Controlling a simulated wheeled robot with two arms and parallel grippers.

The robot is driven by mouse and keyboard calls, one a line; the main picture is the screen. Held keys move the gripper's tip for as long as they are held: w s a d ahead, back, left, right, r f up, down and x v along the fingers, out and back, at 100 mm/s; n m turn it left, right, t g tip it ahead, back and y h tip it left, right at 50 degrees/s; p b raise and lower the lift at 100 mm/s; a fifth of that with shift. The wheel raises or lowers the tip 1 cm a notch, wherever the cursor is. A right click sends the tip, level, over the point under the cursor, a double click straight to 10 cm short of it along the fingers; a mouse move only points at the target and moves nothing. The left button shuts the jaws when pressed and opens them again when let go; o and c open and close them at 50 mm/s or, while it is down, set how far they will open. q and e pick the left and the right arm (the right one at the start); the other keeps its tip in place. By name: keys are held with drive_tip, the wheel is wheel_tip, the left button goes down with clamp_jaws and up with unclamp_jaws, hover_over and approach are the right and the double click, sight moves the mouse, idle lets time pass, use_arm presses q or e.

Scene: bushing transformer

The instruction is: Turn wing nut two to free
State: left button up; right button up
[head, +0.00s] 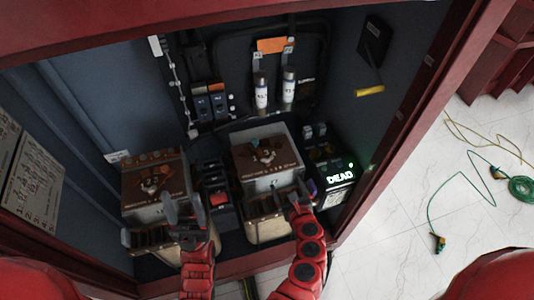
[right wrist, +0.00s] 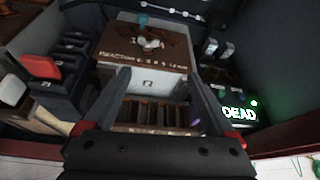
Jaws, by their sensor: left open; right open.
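Two boxes with brown tops stand in the cabinet, a left box (head: 157,208) and a right box (head: 272,178). Each top bears small metal fittings: left fittings (head: 152,184) and right fittings (head: 264,153). The latter also show in the right wrist view (right wrist: 150,42), with a teal piece (right wrist: 143,21) above them. I cannot tell which part is wing nut two. My left gripper (head: 184,207) is open and empty, at the right front of the left box. My right gripper (head: 297,200) is open and empty in front of the right box; its fingers also show in the right wrist view (right wrist: 160,85).
Slotted tan bins (head: 266,228) sit before the boxes. Dark switch units with a red button (head: 218,199) stand between them. A device lit "DEAD" (head: 340,177) is at the right. The red cabinet edge (head: 385,150) borders the opening. Cables (head: 470,175) lie on the floor outside.

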drive_tip(key=a+r+y, duration=0.1)
drive_tip(key=a, duration=0.1)
drive_tip(key=p, duration=0.1)
approach(268, 159)
drive_tip(key=shift+m, duration=0.3)
drive_tip(key=x, duration=0.9)
drive_tip(key=shift+a+r, duration=0.2)
drive_tip(key=shift+w+a+f, duration=0.1)
drive_tip(key=shift+w+f, duration=0.2)
drive_tip(key=shift+w, duration=0.35)
drive_tip(key=c, duration=1.4)
